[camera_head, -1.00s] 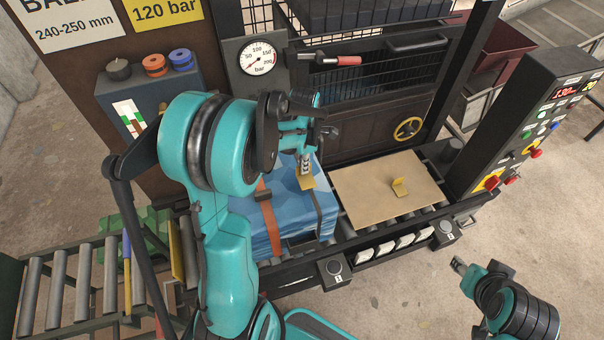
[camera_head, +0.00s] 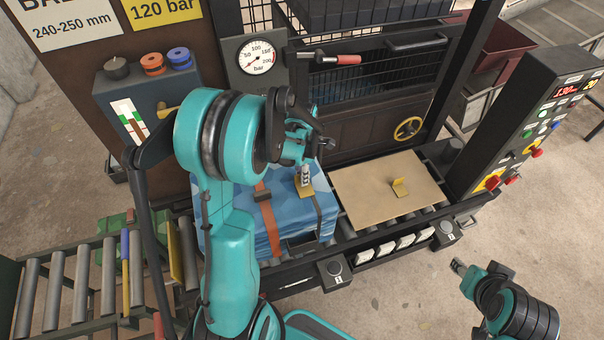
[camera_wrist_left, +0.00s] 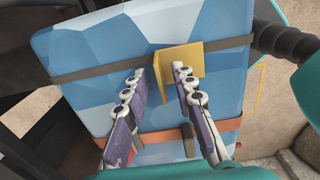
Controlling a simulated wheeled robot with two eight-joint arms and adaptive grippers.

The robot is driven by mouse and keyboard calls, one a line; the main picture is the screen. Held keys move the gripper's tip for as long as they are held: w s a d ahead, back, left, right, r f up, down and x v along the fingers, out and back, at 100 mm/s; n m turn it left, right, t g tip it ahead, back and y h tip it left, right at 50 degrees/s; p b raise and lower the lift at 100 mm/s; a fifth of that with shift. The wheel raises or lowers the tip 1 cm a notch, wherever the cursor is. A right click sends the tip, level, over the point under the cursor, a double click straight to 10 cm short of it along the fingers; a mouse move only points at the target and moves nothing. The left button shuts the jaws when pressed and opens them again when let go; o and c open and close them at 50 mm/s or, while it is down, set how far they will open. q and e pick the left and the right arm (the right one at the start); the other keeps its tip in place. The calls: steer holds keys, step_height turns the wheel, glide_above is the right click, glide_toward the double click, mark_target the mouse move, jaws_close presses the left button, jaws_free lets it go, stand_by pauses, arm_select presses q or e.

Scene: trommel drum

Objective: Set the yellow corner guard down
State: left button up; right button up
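The yellow corner guard (camera_head: 304,190) is on top of the blue strapped bale (camera_head: 277,222), at the dark strap near its right side. In the left wrist view the guard (camera_wrist_left: 185,55) lies across the dark strap (camera_wrist_left: 232,42). My left gripper (camera_head: 306,174) is just above it, pointing down. In the wrist view my left gripper's (camera_wrist_left: 158,69) fingers are spread apart, with the right fingertip overlapping the guard. Contact there is unclear.
A rust-orange strap (camera_head: 268,226) with a dark buckle (camera_head: 262,195) crosses the bale. The press door with a red-handled lever (camera_head: 347,60) stands behind. A control panel (camera_head: 530,125) is on the right, and a roller conveyor (camera_head: 75,280) on the left.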

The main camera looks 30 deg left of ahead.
arm_select(q)
steer(key=shift+r, duration=0.1)
steer(key=shift+r, duration=0.25)
step_height(320, 180, up, 11)
steer(key=p, duration=0.2)
steer(key=s+d+r+m+t, duration=0.3)
steer(key=s+d+m, duration=0.3)
steer(key=m, duration=0.8)
steer(key=s+d+r+m+t, duration=0.2)
steer(key=s+d+m+t, duration=0.2)
steer(key=m, duration=1)
steer(key=s+d, duration=0.2)
steer(key=shift+s+d+r, duration=0.35)
steer(key=shift+s+r, duration=0.05)
